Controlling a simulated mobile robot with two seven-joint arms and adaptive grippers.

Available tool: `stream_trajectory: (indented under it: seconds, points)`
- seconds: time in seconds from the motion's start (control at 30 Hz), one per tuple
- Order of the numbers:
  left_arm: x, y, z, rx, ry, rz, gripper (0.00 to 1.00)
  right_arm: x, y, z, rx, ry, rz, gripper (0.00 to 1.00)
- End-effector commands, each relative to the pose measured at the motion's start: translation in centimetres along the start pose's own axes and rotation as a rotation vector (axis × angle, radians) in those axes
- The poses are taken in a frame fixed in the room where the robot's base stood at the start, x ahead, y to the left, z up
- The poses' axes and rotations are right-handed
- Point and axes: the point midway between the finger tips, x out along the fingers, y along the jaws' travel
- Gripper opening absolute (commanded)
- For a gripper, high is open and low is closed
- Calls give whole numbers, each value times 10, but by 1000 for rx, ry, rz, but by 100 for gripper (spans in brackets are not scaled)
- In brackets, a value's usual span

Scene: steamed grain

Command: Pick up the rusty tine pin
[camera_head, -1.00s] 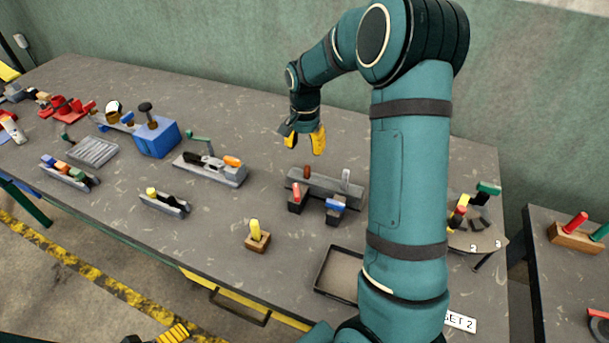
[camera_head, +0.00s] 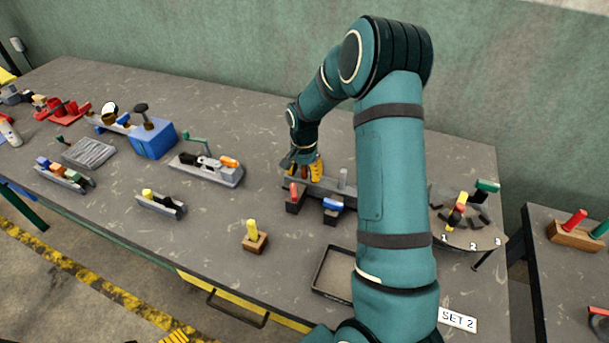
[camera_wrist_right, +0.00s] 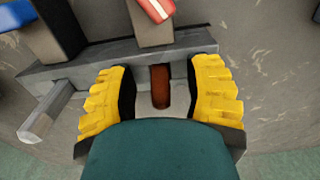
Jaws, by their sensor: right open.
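The rusty tine pin (camera_wrist_right: 160,88) is a short reddish-brown peg standing in a grey bar-shaped holder (camera_wrist_right: 90,70) in the right wrist view. My right gripper (camera_wrist_right: 161,92) is open, with one yellow-padded finger on each side of the pin and visible gaps between. In the head view my right gripper (camera_head: 307,170) is down at the left end of the grey holder (camera_head: 327,186), and its fingers mostly cover the pin. A small part of my left gripper (camera_head: 175,338) shows at the bottom edge; its jaws cannot be judged.
On the holder's near side are a red-topped block (camera_head: 295,198) and a blue-topped block (camera_head: 332,210). A light grey peg (camera_head: 343,178) rises at the holder's right end. An empty dark tray (camera_head: 319,283) lies nearer. Bare table surrounds the wooden block with a yellow peg (camera_head: 255,241).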

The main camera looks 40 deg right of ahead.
Motion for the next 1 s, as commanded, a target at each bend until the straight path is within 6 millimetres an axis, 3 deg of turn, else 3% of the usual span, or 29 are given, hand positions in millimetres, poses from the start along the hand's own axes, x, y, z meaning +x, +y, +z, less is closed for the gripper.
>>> stream_trajectory:
  seconds: [0.1,0.2,0.27,0.77,1.0]
  points:
    - [0,0,0,0,0,0,100,0,0,0,0,0,0,53]
    - [0,0,0,0,0,0,100,0,0,0,0,0,0,18]
    - [0,0,0,0,0,0,100,0,0,0,0,0,0,0]
    - [0,0,0,0,0,0,100,0,0,0,-1,-1,1,0]
    - [-2,1,-1,-1,2,0,100,-16,0,0,-1,1,-1,0]
